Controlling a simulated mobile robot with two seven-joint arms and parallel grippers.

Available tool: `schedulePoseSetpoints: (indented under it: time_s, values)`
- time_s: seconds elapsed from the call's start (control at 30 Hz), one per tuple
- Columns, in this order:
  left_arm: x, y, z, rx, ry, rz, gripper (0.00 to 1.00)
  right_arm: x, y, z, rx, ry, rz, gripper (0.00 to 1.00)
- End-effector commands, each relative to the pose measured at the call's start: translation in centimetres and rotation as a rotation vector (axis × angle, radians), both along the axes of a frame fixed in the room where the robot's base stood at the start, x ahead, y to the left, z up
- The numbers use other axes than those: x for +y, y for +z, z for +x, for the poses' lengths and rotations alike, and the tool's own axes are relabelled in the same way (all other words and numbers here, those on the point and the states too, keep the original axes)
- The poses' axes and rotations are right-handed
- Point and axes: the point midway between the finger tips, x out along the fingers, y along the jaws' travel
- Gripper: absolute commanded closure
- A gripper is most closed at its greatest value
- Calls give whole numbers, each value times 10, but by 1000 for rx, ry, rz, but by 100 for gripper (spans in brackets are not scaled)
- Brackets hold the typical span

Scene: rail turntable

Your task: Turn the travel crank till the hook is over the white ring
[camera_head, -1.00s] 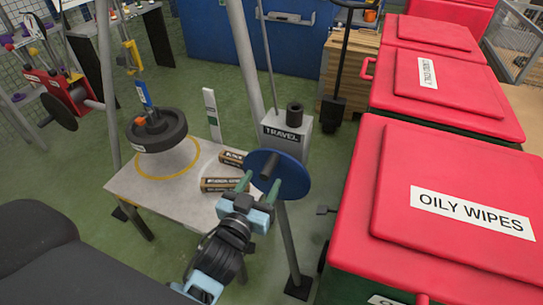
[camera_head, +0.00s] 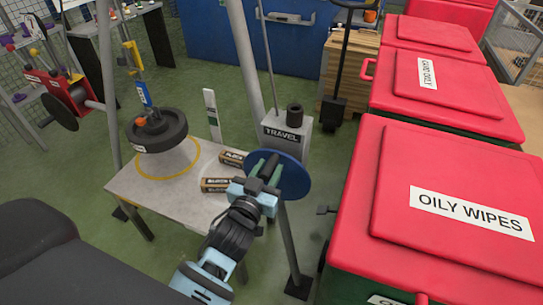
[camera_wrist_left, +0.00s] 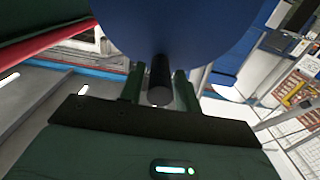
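The travel crank is a blue disc (camera_head: 293,180) with a dark peg handle, beside the grey box labelled TRAVEL (camera_head: 283,133). My left gripper (camera_head: 266,168) is at the crank. In the left wrist view its two green fingers (camera_wrist_left: 158,88) stand on either side of the dark handle (camera_wrist_left: 159,80), with narrow gaps showing, so it looks open. My right gripper is not in view.
Frame legs stand on both sides of the table. A red winch (camera_head: 60,100) is at the left. Red-lidded bins (camera_head: 400,200) close off the right side.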

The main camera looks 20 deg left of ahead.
Motion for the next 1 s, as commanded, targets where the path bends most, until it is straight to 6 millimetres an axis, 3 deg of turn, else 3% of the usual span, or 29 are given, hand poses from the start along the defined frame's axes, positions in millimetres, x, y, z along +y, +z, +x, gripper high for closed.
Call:
schedulePoseSetpoints:
  time_s: [0.03, 0.23, 0.57, 1.0]
  values:
    - [0, 0, 0, 0, 0, 0, 74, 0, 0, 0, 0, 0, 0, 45]
    - [0, 0, 0, 0, 0, 0, 100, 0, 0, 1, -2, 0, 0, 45]
    - [3, 0, 0, 0, 0, 1, 100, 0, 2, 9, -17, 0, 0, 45]
    - [25, -5, 0, 5, 7, 7, 100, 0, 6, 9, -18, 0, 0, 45]
